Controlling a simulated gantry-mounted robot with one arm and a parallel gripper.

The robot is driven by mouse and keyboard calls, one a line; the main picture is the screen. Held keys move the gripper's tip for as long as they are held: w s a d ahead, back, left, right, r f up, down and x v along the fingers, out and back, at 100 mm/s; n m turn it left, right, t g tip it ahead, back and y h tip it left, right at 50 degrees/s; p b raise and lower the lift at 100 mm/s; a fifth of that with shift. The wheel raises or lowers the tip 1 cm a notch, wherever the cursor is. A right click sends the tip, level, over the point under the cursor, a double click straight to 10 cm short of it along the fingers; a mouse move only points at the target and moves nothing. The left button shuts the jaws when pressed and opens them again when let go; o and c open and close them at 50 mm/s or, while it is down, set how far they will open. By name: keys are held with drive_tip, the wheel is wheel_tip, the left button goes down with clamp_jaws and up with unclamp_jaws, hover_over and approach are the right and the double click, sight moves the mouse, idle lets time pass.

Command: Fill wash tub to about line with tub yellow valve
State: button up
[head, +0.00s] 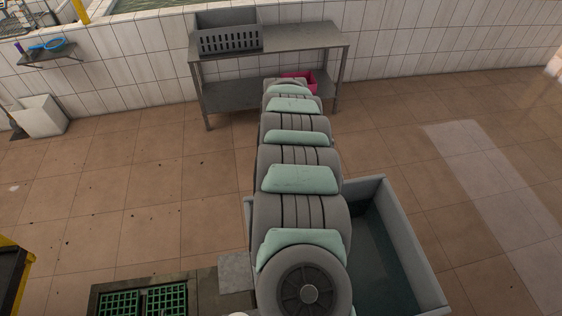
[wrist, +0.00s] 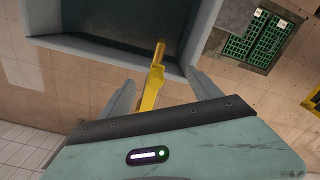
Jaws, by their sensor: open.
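The wash tub (head: 412,248) is a grey box at the lower right of the head view, partly hidden behind my arm. Its inside looks dark blue-grey; I cannot make out the water level or a fill line. In the wrist view the tub (wrist: 204,28) fills the top of the picture. The yellow valve (wrist: 152,90) stands at its near edge, with a brass-coloured upper part reaching over the rim. My gripper (wrist: 160,80) is open, one finger on each side of the valve's yellow lever, with visible gaps. The head view hides my gripper and the valve.
Green floor grates (head: 140,302) lie at the lower left, also in the wrist view (wrist: 254,42). A metal table (head: 300,46) with a grey crate (head: 229,38) and a pink bin (head: 300,80) stands by the wall. The tiled floor right of the tub is clear.

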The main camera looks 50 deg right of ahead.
drive_tip(key=shift+r+p, duration=0.85)
drive_tip(key=shift+r, duration=2.45)
